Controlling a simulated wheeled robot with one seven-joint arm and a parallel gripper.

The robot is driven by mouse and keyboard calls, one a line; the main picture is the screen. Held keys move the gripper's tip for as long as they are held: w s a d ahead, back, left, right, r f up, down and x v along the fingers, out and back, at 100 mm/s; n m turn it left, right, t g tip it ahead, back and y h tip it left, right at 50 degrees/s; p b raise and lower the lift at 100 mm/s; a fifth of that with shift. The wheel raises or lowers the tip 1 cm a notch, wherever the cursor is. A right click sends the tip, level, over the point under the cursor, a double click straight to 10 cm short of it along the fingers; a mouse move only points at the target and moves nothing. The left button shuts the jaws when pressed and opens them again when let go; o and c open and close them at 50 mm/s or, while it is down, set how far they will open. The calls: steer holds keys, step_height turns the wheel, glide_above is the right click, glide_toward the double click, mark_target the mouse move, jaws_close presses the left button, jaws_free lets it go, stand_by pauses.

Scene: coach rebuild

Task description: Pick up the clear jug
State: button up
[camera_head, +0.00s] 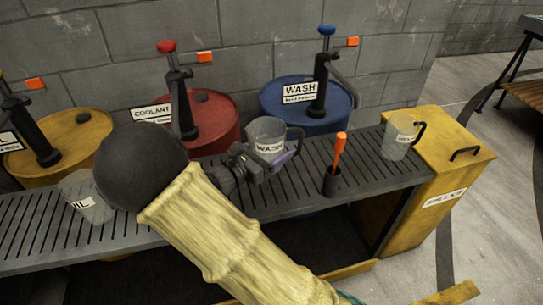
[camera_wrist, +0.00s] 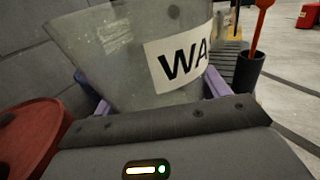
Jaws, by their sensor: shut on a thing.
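A clear jug with a WASH label (camera_head: 268,133) is above or on the slatted bench in front of the blue drum. It has a dark handle on its right side. In the wrist view the jug (camera_wrist: 115,65) fills the upper middle, slightly tilted in the picture. My gripper (camera_head: 272,160) is shut on it, with purple fingers on either side of its lower part. The jug's base is hidden, so I cannot tell if it touches the bench. Two other clear jugs show: one labelled OIL (camera_head: 88,197) at the left, and one at the right (camera_head: 400,140).
The slatted bench (camera_head: 310,178) carries a black cup (camera_head: 332,182) with an orange tool, right of my gripper. Yellow (camera_head: 60,150), red (camera_head: 215,120) and blue (camera_head: 290,95) drums with pumps stand behind. A yellow cabinet (camera_head: 440,180) stands at the right end.

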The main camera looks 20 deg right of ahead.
mark_target(280, 133)
step_height(280, 133, up, 4)
steer(key=shift+f+p, duration=0.1)
steer(key=shift+p, duration=0.3)
stand_by(0.3)
